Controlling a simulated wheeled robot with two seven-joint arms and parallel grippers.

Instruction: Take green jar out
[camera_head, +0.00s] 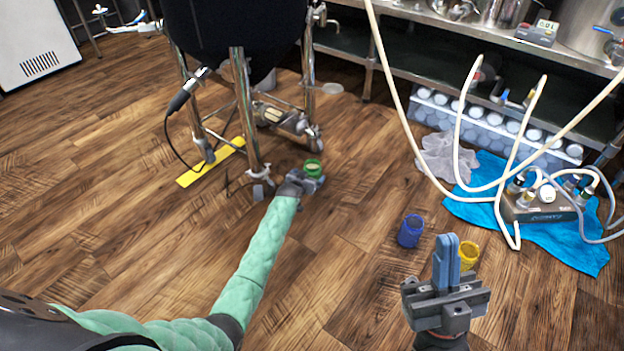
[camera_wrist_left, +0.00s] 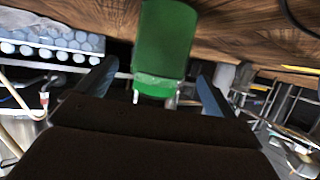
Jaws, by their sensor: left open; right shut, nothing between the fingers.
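The green jar (camera_head: 313,168) is on the wood floor beside the metal legs of the dark vessel. In the left wrist view it (camera_wrist_left: 166,40) fills the upper middle, in front of my left gripper. My left gripper (camera_head: 313,182) is open close to the jar, and its fingers (camera_wrist_left: 155,78) are apart on either side of the jar's line. I cannot tell how far the jar is inside the fingers. My right gripper (camera_head: 447,242) is shut and empty, raised at the lower right of the head view.
The vessel's legs (camera_head: 243,105) and a yellow strip (camera_head: 211,162) are near the green jar. A blue jar (camera_head: 411,231) and a yellow jar (camera_head: 469,254) stand near my right gripper. A blue cloth (camera_head: 585,252) with a device and hoses lies at right. The left floor is clear.

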